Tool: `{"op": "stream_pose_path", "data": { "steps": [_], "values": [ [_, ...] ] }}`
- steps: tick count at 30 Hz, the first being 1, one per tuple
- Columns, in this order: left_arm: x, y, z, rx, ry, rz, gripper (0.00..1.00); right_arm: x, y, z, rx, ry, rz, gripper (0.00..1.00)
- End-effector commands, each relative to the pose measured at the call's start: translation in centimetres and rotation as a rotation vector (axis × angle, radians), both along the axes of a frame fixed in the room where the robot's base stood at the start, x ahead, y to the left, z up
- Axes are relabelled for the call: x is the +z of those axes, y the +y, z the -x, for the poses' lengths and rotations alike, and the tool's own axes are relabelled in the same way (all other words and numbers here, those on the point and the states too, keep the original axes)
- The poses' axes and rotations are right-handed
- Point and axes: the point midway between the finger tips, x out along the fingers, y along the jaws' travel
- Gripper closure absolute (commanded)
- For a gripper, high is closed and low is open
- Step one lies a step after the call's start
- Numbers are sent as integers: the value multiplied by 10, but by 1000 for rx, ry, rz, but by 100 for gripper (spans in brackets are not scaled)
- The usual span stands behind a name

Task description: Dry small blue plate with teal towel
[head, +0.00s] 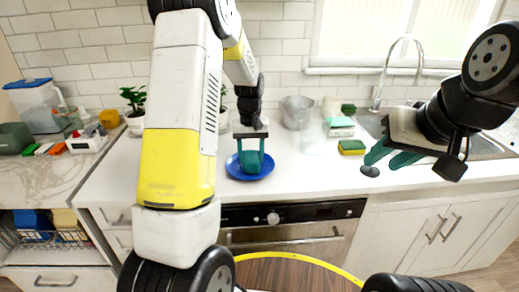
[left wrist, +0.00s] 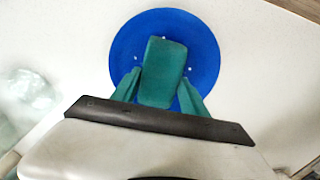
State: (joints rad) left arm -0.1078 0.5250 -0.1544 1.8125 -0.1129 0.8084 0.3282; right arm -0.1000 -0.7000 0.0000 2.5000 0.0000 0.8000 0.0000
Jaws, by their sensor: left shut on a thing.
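The small blue plate (head: 267,171) lies flat on the white counter, below my left gripper. It also shows in the left wrist view (left wrist: 204,42), with a few small pale specks on it. My left gripper (head: 250,156) points down over the plate, its green fingers shut on the folded teal towel (left wrist: 164,68). The towel covers the plate's middle in both views; I cannot tell whether it presses on the surface. My right gripper (head: 391,156) hangs at the right near the sink, its green fingers apart and nothing seen between them.
A faucet (head: 385,85) and sink are at the back right. A sponge (head: 351,147), a clear glass (head: 314,136) and a grey container (head: 297,111) stand right of the plate. A potted plant (head: 134,105) and a pitcher (head: 38,103) are left. The counter around the plate is clear.

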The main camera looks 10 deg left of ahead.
Motion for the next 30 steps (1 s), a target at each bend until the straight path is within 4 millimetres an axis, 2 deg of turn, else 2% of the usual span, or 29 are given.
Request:
{"op": "stream_pose_path", "data": {
  "steps": [9,30],
  "values": [
    [-2,-1,-11,0,-1,0,81,0,0,0,0,0,0,64],
    [-2,-2,20,-1,1,-1,81,0,0,0,0,0,0,64]
  ]
}}
